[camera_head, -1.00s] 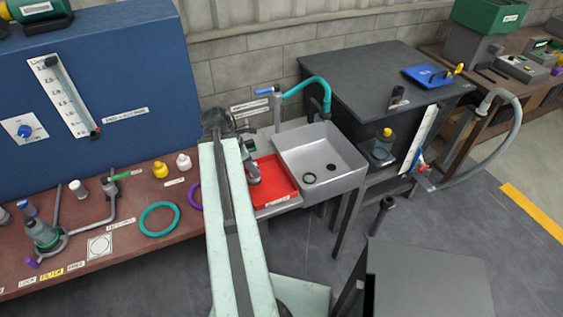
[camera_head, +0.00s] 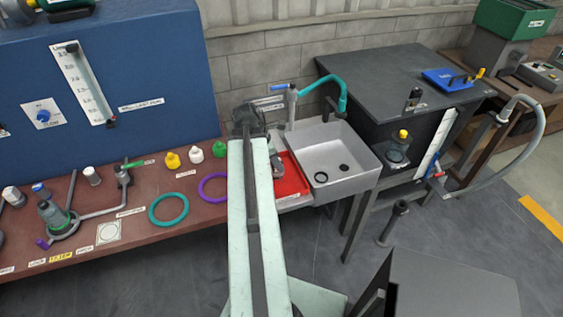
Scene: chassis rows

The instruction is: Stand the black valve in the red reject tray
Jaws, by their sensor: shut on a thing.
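The red reject tray (camera_head: 291,177) lies left of the grey sink; my arm covers its left part. My gripper (camera_head: 276,160) is at the tray's back left, mostly hidden behind my arm. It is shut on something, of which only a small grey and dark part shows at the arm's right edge. I take this to be the black valve, but its shape and tilt are hidden. I cannot tell whether it touches the tray floor.
The grey sink (camera_head: 330,160) with a teal spout (camera_head: 325,84) stands right of the tray. A brown bench (camera_head: 110,220) on the left carries caps, a teal ring (camera_head: 168,208) and a purple ring (camera_head: 214,187). A dark table (camera_head: 400,75) stands behind right.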

